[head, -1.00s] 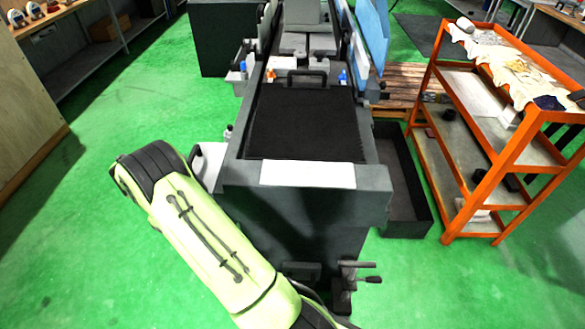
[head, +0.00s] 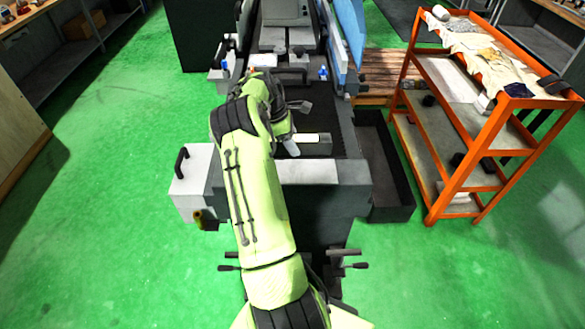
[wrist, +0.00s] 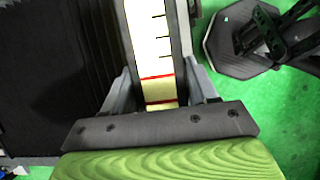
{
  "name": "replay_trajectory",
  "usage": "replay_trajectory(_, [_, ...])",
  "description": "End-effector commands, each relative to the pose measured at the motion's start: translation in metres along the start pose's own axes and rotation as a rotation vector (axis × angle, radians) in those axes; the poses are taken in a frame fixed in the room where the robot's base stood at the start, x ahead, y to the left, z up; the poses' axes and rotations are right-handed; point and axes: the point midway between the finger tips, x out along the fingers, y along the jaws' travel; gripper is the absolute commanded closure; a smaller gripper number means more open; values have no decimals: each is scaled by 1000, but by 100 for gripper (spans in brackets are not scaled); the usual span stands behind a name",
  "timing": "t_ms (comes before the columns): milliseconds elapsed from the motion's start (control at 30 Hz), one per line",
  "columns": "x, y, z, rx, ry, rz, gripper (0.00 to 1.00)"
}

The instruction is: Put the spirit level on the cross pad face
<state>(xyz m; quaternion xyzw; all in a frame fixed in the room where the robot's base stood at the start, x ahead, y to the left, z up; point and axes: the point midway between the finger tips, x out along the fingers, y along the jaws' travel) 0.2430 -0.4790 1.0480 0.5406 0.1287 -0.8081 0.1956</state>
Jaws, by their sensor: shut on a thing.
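The spirit level is a dark grey bar with a pale yellow-white vial strip, marked with black ticks and red lines (wrist: 160,50). My gripper (wrist: 160,92) is shut on it, with one finger against each side. In the head view the level (head: 318,147) lies across the machine's front part, above the dark bellows cover. My gripper there is mostly hidden by my green arm. Whether the level touches anything below cannot be told. I cannot pick out the cross pad face for certain in either view.
The grinder's front panel (head: 320,172) lies under my arm. A dark open trough (head: 388,195) runs along its right side. An orange shelf trolley (head: 440,160) stands further right. A white box with a black handle (head: 195,180) is at the left. Green floor is clear on the left.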

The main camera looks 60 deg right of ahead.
Motion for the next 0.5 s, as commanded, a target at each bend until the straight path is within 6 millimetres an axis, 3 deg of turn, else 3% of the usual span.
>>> replay_trajectory(200, [42, -1, -16, 0, 0, -4, 100])
replay_trajectory(500, [77, -1, -32, 1, -1, -3, 100])
